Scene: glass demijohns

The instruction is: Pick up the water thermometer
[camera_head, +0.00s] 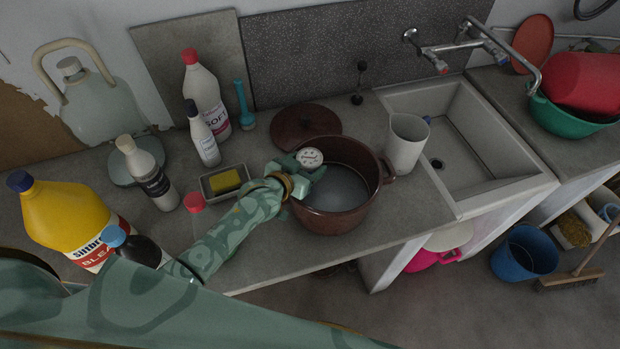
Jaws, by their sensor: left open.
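The water thermometer (309,156) shows as a round white dial with dark markings. It is at the left rim of a brown pot (334,223), with grey contents visible inside. My left gripper (305,169) reaches in from the left over the pot's rim. Its green fingers are open, right at the dial and just below it in the picture. I cannot tell whether they touch it. The thermometer's lower part is hidden behind the gripper and the dial. My right gripper is not in view.
A soap dish (224,181) with a yellow sponge and several bottles stand left of the pot. A brown lid (305,125) lies behind it. A white cup (405,144) stands close on the right, beside the sink (482,165). The counter's front edge runs below the pot.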

